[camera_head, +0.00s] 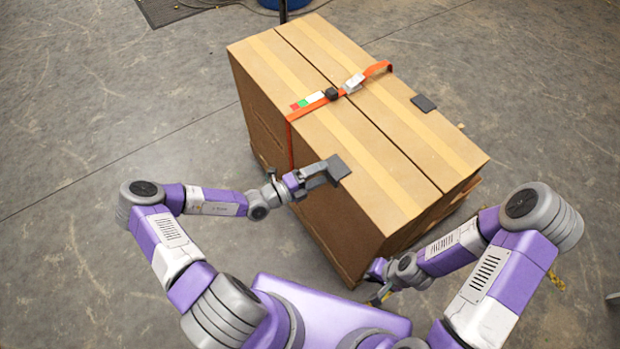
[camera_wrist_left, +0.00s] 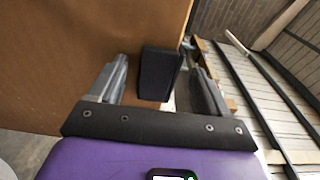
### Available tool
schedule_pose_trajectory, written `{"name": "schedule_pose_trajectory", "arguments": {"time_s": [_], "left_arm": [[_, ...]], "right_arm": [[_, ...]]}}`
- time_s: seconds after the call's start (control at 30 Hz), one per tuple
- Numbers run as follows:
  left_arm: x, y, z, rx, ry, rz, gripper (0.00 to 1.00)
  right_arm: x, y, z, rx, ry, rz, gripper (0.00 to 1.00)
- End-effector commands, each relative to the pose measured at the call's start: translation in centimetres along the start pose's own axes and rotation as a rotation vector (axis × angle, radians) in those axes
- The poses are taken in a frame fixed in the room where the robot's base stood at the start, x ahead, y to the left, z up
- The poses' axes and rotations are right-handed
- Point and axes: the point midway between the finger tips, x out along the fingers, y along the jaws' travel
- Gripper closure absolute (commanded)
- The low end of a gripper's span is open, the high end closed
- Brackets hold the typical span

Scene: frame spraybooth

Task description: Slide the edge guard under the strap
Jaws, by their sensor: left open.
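A black edge guard (camera_head: 339,166) sits at the near left top edge of the cardboard box (camera_head: 375,200). My left gripper (camera_head: 322,174) is open around it; in the left wrist view the guard (camera_wrist_left: 158,74) stands between the two fingers (camera_wrist_left: 160,88) with a gap on each side. An orange strap (camera_head: 312,106) crosses the box top and runs down its left side, farther back than the guard. The strap has a buckle (camera_head: 353,83) and a small black block (camera_head: 332,94). My right gripper (camera_head: 379,286) is low by the box's near right side; its jaws are unclear.
A second flat black piece (camera_head: 424,103) lies on the right part of the box top. The box stands on a wooden pallet (camera_head: 460,197). The concrete floor (camera_head: 110,110) to the left is clear. A blue object (camera_head: 284,4) is at the back.

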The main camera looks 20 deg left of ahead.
Motion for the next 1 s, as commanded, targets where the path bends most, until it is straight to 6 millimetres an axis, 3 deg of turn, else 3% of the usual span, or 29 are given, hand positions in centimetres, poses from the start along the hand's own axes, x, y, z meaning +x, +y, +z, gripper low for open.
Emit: {"name": "schedule_pose_trajectory", "arguments": {"time_s": [0.27, 0.63, 0.67, 0.77, 1.0], "left_arm": [[0.11, 0.00, -0.02, 0.001, 0.000, 0.000, 0.25], [0.08, 0.01, -0.03, 0.001, 0.001, 0.001, 0.82], [0.08, 0.01, -0.03, 0.001, 0.001, 0.001, 0.58], [0.08, 0.01, -0.03, 0.001, 0.001, 0.001, 0.71], [0.03, 0.11, 0.50, 0.004, 0.000, 0.001, 0.71]], "right_arm": [[0.00, 0.00, 0.00, 0.000, 0.000, 0.000, 1.00], [0.01, 0.00, 0.00, 0.000, 0.000, 0.000, 1.00], [0.01, 0.00, 0.00, 0.000, 0.000, 0.000, 1.00], [0.01, 0.00, 0.00, 0.000, 0.000, 0.000, 1.00], [0.28, 0.10, -0.01, 0.000, 0.000, 0.000, 1.00]]}}
